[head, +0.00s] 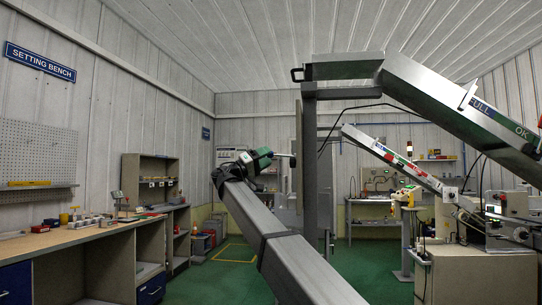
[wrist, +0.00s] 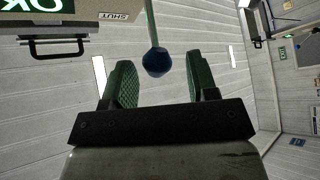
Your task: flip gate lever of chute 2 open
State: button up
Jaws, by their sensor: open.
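In the wrist view a lever with a round dark blue knob (wrist: 157,65) on a thin rod hangs from a pale panel (wrist: 95,17) at the top. The panel carries a "SHUT" label and part of a lit green "OK" sign. My gripper (wrist: 158,60) is open, with one green ridged finger on each side of the knob. Gaps show on both sides; contact cannot be told. In the head view a large grey chute (head: 430,92) marked "FULL" and "OK" slopes down to the right. No chute number is readable. My fingertips are not clear there.
A grey post (head: 318,165) stands beside my arm. A second sloping chute (head: 385,155) is behind it. A black handle (wrist: 52,48) sticks out beside the lever in the wrist view. A workbench (head: 80,235) lines the left; green floor is open between.

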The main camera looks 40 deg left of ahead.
jog(key=v, duration=0.7)
jog(key=shift+s+a+f, duration=0.1)
jog(key=shift+s+a, duration=0.05)
